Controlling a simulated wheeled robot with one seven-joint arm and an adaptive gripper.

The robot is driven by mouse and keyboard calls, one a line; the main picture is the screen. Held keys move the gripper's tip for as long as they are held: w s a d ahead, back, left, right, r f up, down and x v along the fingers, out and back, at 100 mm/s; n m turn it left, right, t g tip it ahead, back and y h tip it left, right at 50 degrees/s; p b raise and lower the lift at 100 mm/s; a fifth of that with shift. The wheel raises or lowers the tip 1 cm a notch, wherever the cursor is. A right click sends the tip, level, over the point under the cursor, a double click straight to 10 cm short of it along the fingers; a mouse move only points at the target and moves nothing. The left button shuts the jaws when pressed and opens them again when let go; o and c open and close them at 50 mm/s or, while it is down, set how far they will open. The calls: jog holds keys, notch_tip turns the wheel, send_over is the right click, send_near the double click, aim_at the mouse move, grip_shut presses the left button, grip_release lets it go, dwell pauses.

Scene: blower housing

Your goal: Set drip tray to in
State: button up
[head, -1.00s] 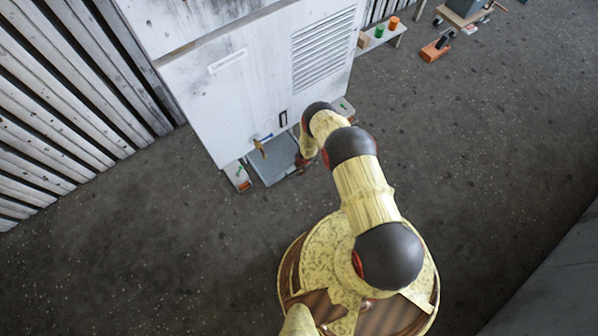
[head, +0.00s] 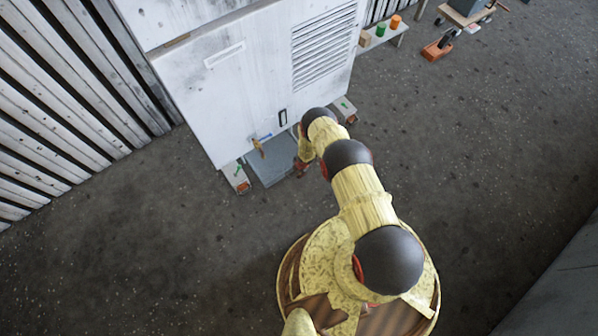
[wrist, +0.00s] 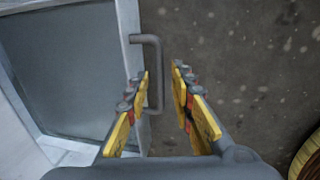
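The drip tray (head: 272,170) is a grey, shallow tray sticking out from under the front of the white housing (head: 250,92). In the wrist view the tray (wrist: 70,70) fills the left side, with a pale rim and a grey bar handle (wrist: 158,72) on its outer edge. My gripper (wrist: 160,76) is open, with yellow fingers on either side of the handle bar in the picture. I cannot tell whether the fingers touch it or how deep they reach. In the head view my gripper (head: 301,165) is by the tray's right edge, partly hidden by my arm.
A bench (head: 385,36) with small coloured items and an orange tool (head: 437,48) are farther back. The floor in front is clear.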

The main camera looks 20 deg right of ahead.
grip_shut()
dwell(0.7)
